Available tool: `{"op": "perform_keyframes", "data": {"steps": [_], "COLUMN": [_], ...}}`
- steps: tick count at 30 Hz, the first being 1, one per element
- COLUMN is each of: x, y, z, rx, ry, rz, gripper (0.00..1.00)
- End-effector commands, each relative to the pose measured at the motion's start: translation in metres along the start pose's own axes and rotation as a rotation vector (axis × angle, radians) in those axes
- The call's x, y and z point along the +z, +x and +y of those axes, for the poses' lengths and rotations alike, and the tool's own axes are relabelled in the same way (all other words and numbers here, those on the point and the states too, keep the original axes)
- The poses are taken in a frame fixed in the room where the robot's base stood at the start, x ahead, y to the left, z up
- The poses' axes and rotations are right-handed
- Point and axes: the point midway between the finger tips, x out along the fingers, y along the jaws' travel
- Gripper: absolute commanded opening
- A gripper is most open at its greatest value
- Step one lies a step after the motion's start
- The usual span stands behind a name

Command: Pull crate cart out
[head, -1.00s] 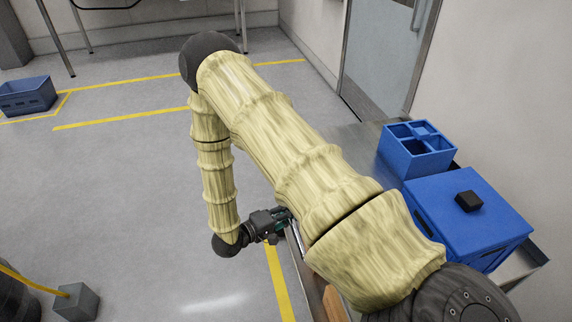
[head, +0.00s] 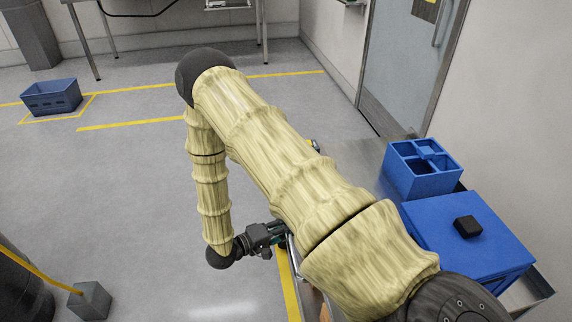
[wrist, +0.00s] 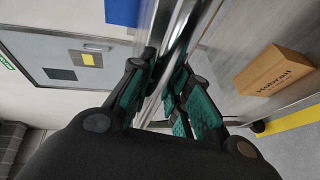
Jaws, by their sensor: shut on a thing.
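The crate cart (head: 352,158) is a grey metal cart at the right in the head view, with a blue divided crate (head: 418,181) and a blue lidded crate (head: 440,225) on top. My gripper (head: 281,236) is at the cart's left side, low beside my arm. In the wrist view my gripper (wrist: 165,92) is shut on a shiny metal bar (wrist: 178,40) of the cart, with green-padded fingers on both sides of it. My arm hides much of the cart's near side in the head view.
A small black block (head: 467,226) lies on the lidded crate. A brown box (wrist: 274,72) shows in the wrist view. A door (head: 405,65) and wall stand close behind the cart. Open floor lies left, with a blue floor crate (head: 50,97) and a grey block (head: 90,300).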

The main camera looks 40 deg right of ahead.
Motion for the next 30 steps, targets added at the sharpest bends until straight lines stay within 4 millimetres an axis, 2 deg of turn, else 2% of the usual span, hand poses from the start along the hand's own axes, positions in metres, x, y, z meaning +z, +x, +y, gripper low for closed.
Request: {"op": "perform_keyframes", "data": {"steps": [1, 4, 13, 17, 20, 30], "x": [0.001, 0.000, 0.000, -0.001, -0.001, -0.001], "y": [-0.001, -0.001, -0.001, -0.007, -0.018, -0.079], "z": [-0.001, -0.001, 0.000, -0.001, -0.001, -0.001], "rx": [-0.003, -0.002, -0.001, -0.002, -0.002, -0.002], "ry": [-0.001, -0.001, 0.000, 0.000, 0.000, 0.000], "rz": [0.000, 0.000, 0.001, 0.002, 0.002, 0.003], "gripper": [0.24, 0.41, 0.41, 0.41, 0.41, 0.41]}}
